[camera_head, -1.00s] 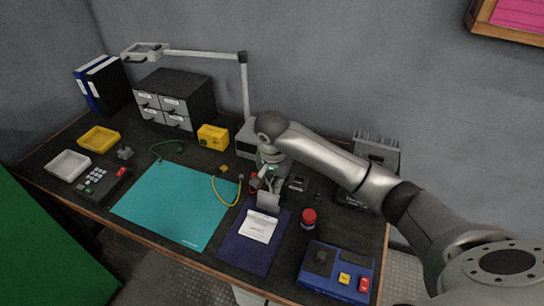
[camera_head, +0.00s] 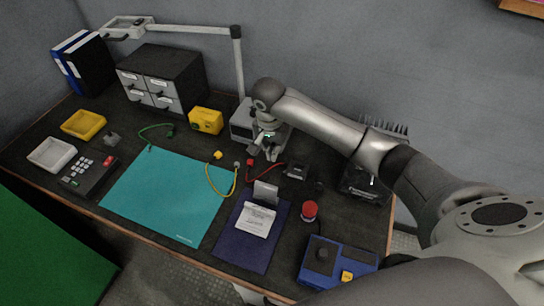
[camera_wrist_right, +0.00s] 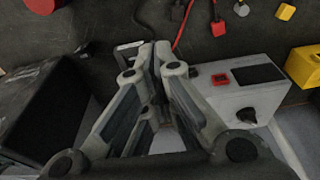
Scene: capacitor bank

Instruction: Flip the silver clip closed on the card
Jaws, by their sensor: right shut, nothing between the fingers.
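The silver clip (camera_head: 265,192) stands raised at the far edge of the white card (camera_head: 255,220), which lies on a dark blue mat (camera_head: 240,256). Its plate looks tilted up from the card, not flat on it. My right gripper (camera_head: 267,153) is above the bench, behind the clip and apart from it. In the right wrist view the fingers (camera_wrist_right: 155,48) are together and hold nothing. I cannot make out the clip or card in that view. My left gripper is not in view.
A red button (camera_head: 309,211) and a blue control box (camera_head: 337,266) stand right of the mat. A grey box with a dial (camera_wrist_right: 245,92) is close to my right gripper. A teal mat (camera_head: 165,195) lies clear at the left. Yellow and red leads lie near the clip.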

